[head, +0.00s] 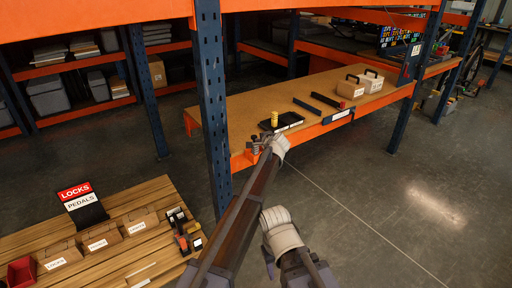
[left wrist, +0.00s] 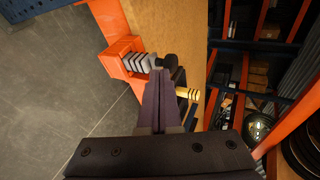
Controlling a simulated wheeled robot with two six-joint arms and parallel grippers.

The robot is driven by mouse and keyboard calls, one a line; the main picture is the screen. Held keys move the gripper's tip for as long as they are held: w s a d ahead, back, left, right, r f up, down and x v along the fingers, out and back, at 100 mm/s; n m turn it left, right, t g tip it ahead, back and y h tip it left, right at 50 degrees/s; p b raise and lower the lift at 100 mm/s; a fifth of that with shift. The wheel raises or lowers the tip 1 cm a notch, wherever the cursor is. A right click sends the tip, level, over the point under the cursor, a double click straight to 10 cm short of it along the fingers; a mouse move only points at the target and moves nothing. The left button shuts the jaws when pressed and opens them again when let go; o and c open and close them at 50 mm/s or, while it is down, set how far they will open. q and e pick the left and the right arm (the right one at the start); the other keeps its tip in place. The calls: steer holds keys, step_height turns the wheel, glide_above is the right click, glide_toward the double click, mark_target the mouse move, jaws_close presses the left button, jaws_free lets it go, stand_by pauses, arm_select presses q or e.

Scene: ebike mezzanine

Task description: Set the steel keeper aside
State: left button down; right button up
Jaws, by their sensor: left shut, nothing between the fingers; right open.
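My left gripper (head: 266,141) is at the front left corner of the bench, its fingers shut with nothing between them. In the left wrist view, the closed purple fingers (left wrist: 160,80) point at a grey ribbed metal piece (left wrist: 138,62) by an orange bracket (left wrist: 118,55). This piece may be the steel keeper; I cannot tell for sure. A black knob-like part (left wrist: 169,62) is just beyond the fingertips. I cannot tell whether they touch. My right gripper (head: 268,260) is open, low in the head view, away from the bench and partly hidden by its own wrist.
The bench top (head: 240,112) carries a black tray (head: 283,122) with a yellow cylinder (head: 274,118), dark bars (head: 326,100) and cardboard boxes (head: 350,88). A blue upright (head: 212,100) stands left of my left arm. A wooden table (head: 130,225) holds labelled boxes. Floor at right is clear.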

arm_select(q)
steer(key=shift+w+a+r, duration=0.1)
steer(key=shift+w+a, duration=0.15)
steer(key=shift+w, duration=0.4)
arm_select(e)
steer(key=shift+w+a, duration=0.1)
steer(key=shift+a, duration=0.3)
arm_select(q)
steer(key=shift+a, duration=0.1)
steer(key=shift+a+m+h, duration=0.2)
steer(key=shift+m+h, duration=0.1)
